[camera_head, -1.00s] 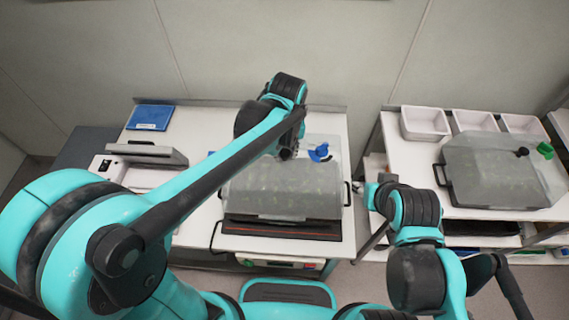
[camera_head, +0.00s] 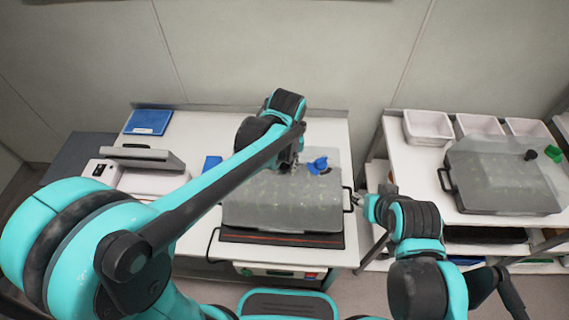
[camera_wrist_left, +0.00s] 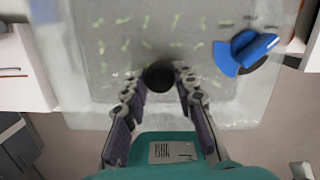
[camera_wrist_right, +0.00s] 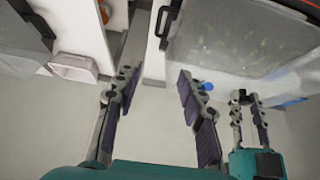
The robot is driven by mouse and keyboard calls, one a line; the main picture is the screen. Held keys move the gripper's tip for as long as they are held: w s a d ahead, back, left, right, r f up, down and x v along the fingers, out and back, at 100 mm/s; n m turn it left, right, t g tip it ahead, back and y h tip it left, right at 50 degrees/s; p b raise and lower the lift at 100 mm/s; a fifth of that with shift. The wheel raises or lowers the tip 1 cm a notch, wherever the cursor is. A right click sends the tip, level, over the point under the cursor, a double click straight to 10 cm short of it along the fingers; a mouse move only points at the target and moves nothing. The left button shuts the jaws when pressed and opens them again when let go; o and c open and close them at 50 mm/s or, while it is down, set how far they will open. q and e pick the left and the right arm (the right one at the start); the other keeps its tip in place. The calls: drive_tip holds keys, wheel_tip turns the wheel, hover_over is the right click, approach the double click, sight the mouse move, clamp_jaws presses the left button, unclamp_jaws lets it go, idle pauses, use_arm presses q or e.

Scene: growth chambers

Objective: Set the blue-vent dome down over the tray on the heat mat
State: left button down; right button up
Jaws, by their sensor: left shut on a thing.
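The clear dome (camera_head: 285,208) with the blue vent (camera_head: 318,165) lies over the tray, above the heat mat (camera_head: 282,239); I cannot tell whether its rim is fully down. My left gripper (camera_head: 290,163) is shut on the dome's black knob; the knob (camera_wrist_left: 158,78) shows between the fingertips in the left wrist view, with the vent (camera_wrist_left: 247,52) to its right. Green seedlings show blurred through the dome. The tray's black handle (camera_head: 347,198) sticks out at right. My right gripper (camera_wrist_right: 155,85) is open and empty, just right of that handle.
A second dome (camera_head: 503,175) with a green vent (camera_head: 553,153) covers a tray on the right bench, before white bins (camera_head: 428,127). A grey-white device (camera_head: 140,170) and a blue item (camera_head: 149,121) are at left. A gap separates the benches.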

use_arm(q)
drive_tip(key=c, duration=1.2)
unclamp_jaws()
wheel_tip(320, 180, up, 13)
drive_tip(key=s+p, duration=0.1)
drive_tip(key=p, duration=0.4)
drive_tip(key=s+a+f+n+t, duration=0.2)
drive_tip(key=s+a+n, duration=0.3)
drive_tip(key=n, duration=1.2)
drive_tip(key=s+a+f+n+t, duration=0.2)
drive_tip(key=s+a+n, duration=0.4)
drive_tip(key=n, duration=1)
drive_tip(key=a+t, duration=0.1)
drive_tip(key=a, duration=0.2)
drive_tip(key=shift+a+n+t, duration=0.15)
drive_tip(key=shift+n+t, duration=0.25)
